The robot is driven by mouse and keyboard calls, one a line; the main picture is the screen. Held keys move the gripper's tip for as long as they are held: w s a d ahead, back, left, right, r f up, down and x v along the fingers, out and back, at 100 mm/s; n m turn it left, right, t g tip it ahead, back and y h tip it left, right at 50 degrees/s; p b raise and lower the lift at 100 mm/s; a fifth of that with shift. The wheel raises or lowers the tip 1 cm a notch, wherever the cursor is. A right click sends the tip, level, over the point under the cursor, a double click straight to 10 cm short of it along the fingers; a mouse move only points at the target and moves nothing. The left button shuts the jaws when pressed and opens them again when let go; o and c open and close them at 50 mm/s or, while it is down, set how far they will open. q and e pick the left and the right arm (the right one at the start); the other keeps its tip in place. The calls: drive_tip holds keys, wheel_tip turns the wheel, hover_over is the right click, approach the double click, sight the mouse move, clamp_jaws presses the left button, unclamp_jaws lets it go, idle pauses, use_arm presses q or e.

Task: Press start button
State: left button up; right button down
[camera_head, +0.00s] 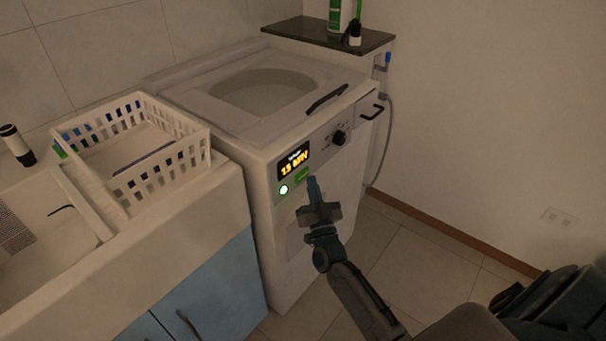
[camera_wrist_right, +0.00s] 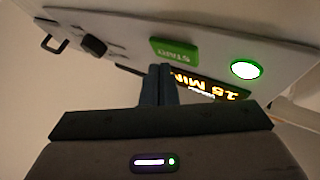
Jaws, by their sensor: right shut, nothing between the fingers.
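The washing machine (camera_head: 262,134) stands in the middle of the head view with its control panel facing me. Its start button is a round white button with a green lit ring (camera_head: 283,190), just below the display (camera_head: 293,160), which reads 15 MIN. A green START label (camera_head: 303,175) sits beside the button. In the right wrist view the button (camera_wrist_right: 246,69) is right of the START label (camera_wrist_right: 174,50). My right gripper (camera_head: 313,184) is shut and empty in front of the panel, to the right of the button. Its fingertips (camera_wrist_right: 160,70) are apart from the button; contact with the panel is unclear.
A dark knob (camera_head: 339,138) and a handle (camera_head: 372,112) are on the panel's right. A white basket (camera_head: 180,160) stands on the counter at left, above blue cabinets (camera_head: 215,285). A dark shelf (camera_head: 300,32) holds bottles behind the machine. Tiled floor at right (camera_head: 420,262) is clear.

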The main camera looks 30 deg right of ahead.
drive_tip(key=shift+s+d, duration=0.1)
drive_tip(key=shift+s, duration=0.05)
drive_tip(key=s, duration=0.1)
drive_tip(key=s+d+p, duration=0.1)
drive_tip(key=s, duration=0.1)
drive_tip(key=s+d+p, duration=0.1)
drive_tip(key=shift+s, duration=0.3)
idle(0.9)
